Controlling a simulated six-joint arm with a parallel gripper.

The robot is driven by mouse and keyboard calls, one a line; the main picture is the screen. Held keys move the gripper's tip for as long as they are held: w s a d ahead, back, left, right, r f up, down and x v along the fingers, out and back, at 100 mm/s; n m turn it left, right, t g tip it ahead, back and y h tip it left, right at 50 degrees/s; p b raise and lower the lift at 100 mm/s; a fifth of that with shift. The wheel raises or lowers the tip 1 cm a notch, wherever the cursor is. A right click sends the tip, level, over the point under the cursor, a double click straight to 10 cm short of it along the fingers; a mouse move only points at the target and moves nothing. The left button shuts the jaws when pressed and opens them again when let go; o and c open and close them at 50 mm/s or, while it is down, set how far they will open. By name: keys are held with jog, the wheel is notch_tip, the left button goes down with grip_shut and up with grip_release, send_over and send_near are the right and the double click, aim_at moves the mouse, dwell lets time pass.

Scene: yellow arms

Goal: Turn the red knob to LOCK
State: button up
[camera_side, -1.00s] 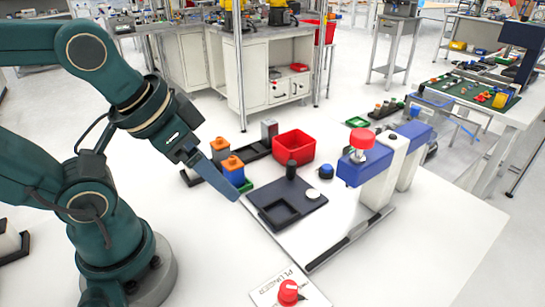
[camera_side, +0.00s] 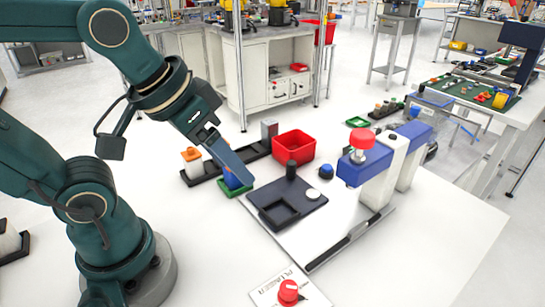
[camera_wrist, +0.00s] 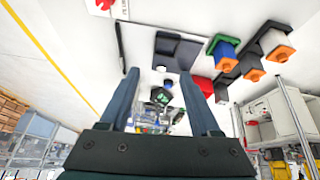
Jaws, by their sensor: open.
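The red knob (camera_side: 288,290) sits on a white labelled plate (camera_side: 266,291) at the front edge of the table in the side view. In the wrist view a little of the red knob (camera_wrist: 104,4) shows at the top edge. The plate's lettering is too small to read for a LOCK mark, and I cannot tell which way the knob points. My gripper (camera_side: 246,181) is above the table, well behind and left of the knob, beside the blue block. In the wrist view the two fingers of my gripper (camera_wrist: 158,77) are spread apart with nothing between them.
A dark plate with a square recess (camera_side: 262,196) lies right of my gripper. A blue press with a red top (camera_side: 362,170) stands farther right. The white table is clear left of the knob.

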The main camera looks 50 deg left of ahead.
jog(key=w+d+f+g, duration=0.2)
jog(key=w+d, duration=0.1)
jog(key=d, duration=0.2)
jog(key=m+g, duration=0.4)
send_over(290, 286)
notch_tip(290, 286, down, 9)
jog(key=shift+r, duration=0.1)
jog(key=shift+f, duration=2.4)
grip_shut()
